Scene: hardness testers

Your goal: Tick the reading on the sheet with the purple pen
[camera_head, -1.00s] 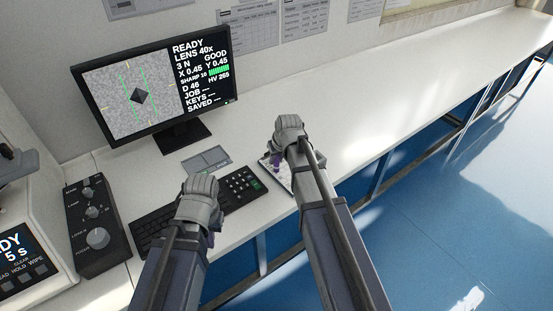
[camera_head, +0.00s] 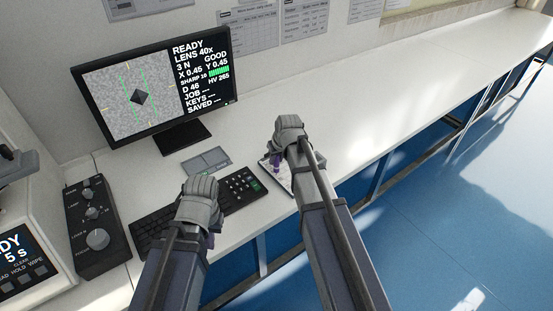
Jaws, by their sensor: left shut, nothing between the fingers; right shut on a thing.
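A purple pen (camera_head: 276,161) shows below the fingers of my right gripper (camera_head: 283,147), which is shut on it. The pen is over a small sheet (camera_head: 285,183) on the bench. The gripper and arm hide much of the sheet, and I cannot tell whether the pen tip touches it. The monitor (camera_head: 152,85) shows READY, LENS 40x, 3 N, D 46 and HV 265, beside a dark diamond-shaped indent.
The black keyboard (camera_head: 152,226) lies before the monitor, with a grey two-panel pad (camera_head: 206,161) behind it. A control box with knobs (camera_head: 96,238) and a tester (camera_head: 25,255) stand at left. The white bench (camera_head: 400,85) is clear to the right; its front edge is close to the sheet.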

